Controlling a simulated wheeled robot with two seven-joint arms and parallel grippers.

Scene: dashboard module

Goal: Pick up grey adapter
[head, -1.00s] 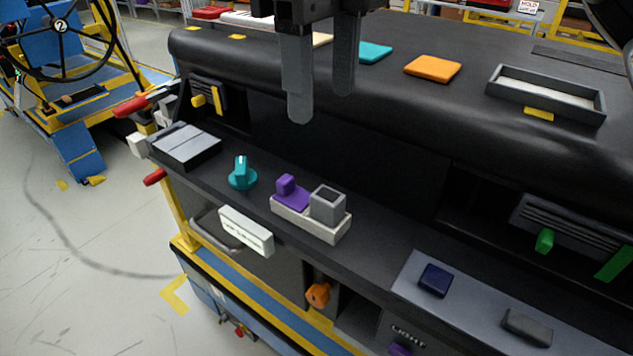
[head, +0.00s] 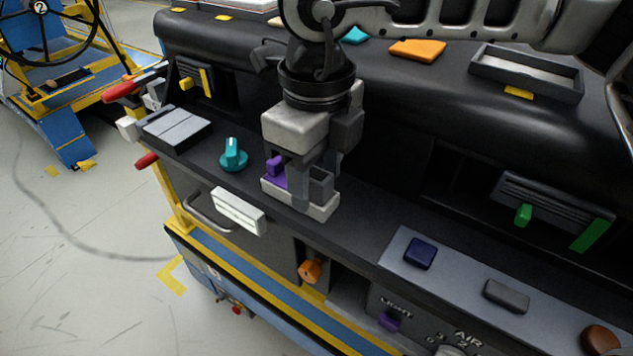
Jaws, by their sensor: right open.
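The grey adapter (head: 322,187) is a square, hollow-topped block. It sits in the right part of a white holder (head: 325,212) on the dashboard ledge. A purple piece (head: 277,174) sits beside it in the holder's left part. My right gripper (head: 315,190) points down over the holder with its jaws open. One finger is in front of the adapter's left side and the other is behind it, partly hidden. I cannot tell whether the fingers touch the adapter. My left gripper is not in view.
A teal knob (head: 233,155) stands left of the holder, and a white label block (head: 238,211) is on the ledge's front. A dark blue button (head: 420,253) and grey button (head: 506,295) are at the right. An open tray (head: 527,78) lies on top.

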